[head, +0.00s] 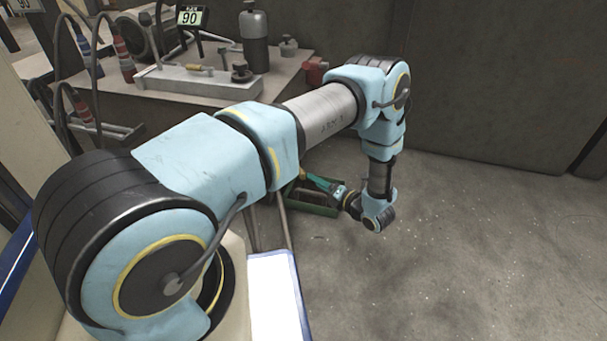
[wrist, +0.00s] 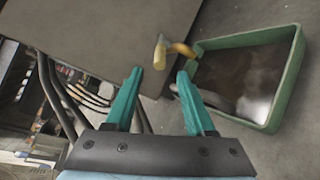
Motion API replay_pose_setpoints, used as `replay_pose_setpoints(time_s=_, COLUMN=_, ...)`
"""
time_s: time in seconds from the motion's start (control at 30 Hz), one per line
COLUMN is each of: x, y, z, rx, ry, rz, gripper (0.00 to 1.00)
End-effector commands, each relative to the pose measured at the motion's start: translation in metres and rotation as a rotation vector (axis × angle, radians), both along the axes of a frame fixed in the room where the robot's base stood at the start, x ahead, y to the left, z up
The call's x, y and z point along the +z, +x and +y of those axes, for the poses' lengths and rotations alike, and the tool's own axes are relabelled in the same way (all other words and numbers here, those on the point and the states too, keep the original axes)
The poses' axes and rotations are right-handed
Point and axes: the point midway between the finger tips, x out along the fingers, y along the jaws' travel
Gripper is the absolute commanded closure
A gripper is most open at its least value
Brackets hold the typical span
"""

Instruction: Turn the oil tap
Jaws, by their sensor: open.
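The oil tap (wrist: 182,49) shows in the wrist view as a small brass-orange spout with a pale yellow handle (wrist: 160,54) at its left end. It sits by the edge of a flat brown-grey panel (wrist: 100,32). My gripper (wrist: 160,72) is open, with its two teal fingers apart and nothing between them. The tap handle appears just beyond the fingertips, apart from them as far as I can tell. In the head view my gripper (head: 313,181) is low beside the workbench, partly hidden by my arm. I cannot make out the tap there.
A green tray (wrist: 296,75) with dark, shiny liquid lies right of the tap; it also shows in the head view (head: 312,209). A workbench (head: 225,88) with tools, a grey bottle (head: 254,28) and a red vise (head: 315,72) stands behind. The floor (head: 470,240) to the right is clear.

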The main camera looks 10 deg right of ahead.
Motion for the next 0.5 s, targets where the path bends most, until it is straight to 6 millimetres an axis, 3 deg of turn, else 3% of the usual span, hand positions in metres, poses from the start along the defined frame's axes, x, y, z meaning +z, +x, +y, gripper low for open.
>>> replay_pose_setpoints(time_s=0.3, x=-0.015, y=0.051, z=0.028, rx=0.002, ry=0.0, rz=0.0, gripper=0.45)
replay_pose_setpoints(time_s=0.5, x=-0.02, y=0.074, z=0.04, rx=0.0, ry=0.0, rz=0.002, gripper=0.45)
